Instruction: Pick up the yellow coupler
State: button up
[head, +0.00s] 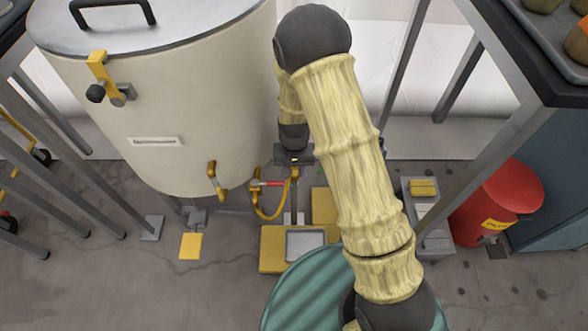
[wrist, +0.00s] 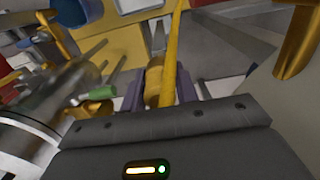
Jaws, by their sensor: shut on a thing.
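The yellow coupler (wrist: 153,88) is a short brass-yellow cylinder between my gripper's fingers (wrist: 160,84) in the wrist view. The gripper is shut on it. A yellow hose (wrist: 172,48) runs up the picture beside the coupler, close to the right finger. In the head view my gripper (head: 296,158) is right of the big cream tank (head: 150,110), near its lower edge. The looped yellow hose (head: 258,212) hangs just below the gripper. The coupler itself cannot be made out in the head view.
A red-handled fitting (head: 268,183) sticks out from the tank close to my gripper. A yellow-framed platform (head: 270,248) lies below. A green ribbed drum (head: 300,290) is in front, and a red canister (head: 495,205) stands right. Metal rack legs flank both sides.

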jog(key=r+p, duration=0.2)
jog(key=r, duration=0.1)
jog(key=shift+s+r, duration=0.15)
jog(key=shift+s, duration=0.2)
jog(key=s+d+p, duration=0.2)
jog(key=s+p, duration=0.3)
jog(key=s, duration=0.3)
jog(key=s+d+p, duration=0.2)
jog(key=s+p, duration=0.3)
jog(key=s, duration=0.3)
jog(key=shift+s+d, duration=0.3)
jog(key=shift+f, duration=0.2)
